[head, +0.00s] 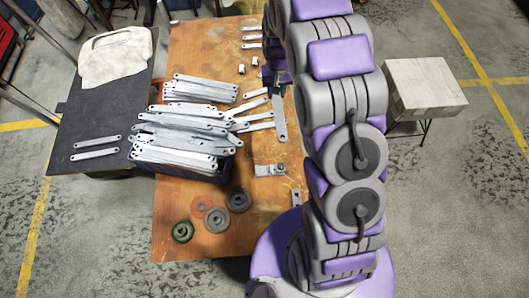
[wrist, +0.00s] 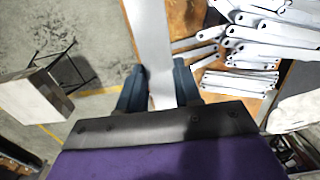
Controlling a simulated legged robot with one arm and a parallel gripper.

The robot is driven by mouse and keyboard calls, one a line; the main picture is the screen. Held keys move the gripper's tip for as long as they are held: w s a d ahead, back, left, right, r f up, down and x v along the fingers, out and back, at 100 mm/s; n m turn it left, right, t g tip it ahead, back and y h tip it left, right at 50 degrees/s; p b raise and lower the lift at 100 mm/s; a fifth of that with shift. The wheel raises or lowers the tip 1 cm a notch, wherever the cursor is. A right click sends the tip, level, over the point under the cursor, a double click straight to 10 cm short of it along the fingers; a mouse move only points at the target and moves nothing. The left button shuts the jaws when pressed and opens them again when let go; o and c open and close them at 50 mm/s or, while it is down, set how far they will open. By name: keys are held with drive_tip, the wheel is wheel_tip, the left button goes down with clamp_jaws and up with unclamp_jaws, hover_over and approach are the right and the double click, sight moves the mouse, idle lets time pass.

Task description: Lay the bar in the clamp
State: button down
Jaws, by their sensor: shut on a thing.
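My gripper (wrist: 159,90) is shut on a flat grey metal bar (wrist: 150,40), with a dark blue finger on each side of it. The bar extends away from the fingers past the top edge of the wrist view. In the head view the bar (head: 280,118) shows beside my arm, above the wooden table. My gripper is mostly hidden behind my arm there. A small metal fixture with a dark round part (head: 270,170), possibly the clamp, sits on the table below the bar's lower end in the picture; the bar looks apart from it.
Stacked bars (head: 180,135) fill the left of the wooden table (head: 170,240), with loose bars fanned out beside them. Several round discs (head: 238,200) lie near the front. A dark side table (head: 75,140) holds two bars and a pale cloth-like item. A pale block-topped stand (head: 425,85) is at right.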

drive_tip(key=shift+s+a+f+b, duration=0.25)
drive_tip(key=shift+s+a+f, duration=0.75)
drive_tip(key=shift+f, duration=5.55)
drive_tip(key=shift+s+a+f+b, duration=0.3)
drive_tip(key=shift+s+a+f, duration=0.7)
drive_tip(key=shift+f, duration=5.55)
drive_tip(key=shift+s+a+f+b, duration=0.25)
drive_tip(key=shift+s+a+f, duration=0.7)
drive_tip(key=shift+f, duration=5.6)
drive_tip(key=shift+w+a+f+b, duration=0.1)
drive_tip(key=shift+w+f+b, duration=0.1)
drive_tip(key=shift+f+b, duration=0.9)
drive_tip(key=shift+f, duration=1.6)
drive_tip(key=c, duration=0.7)
unclamp_jaws()
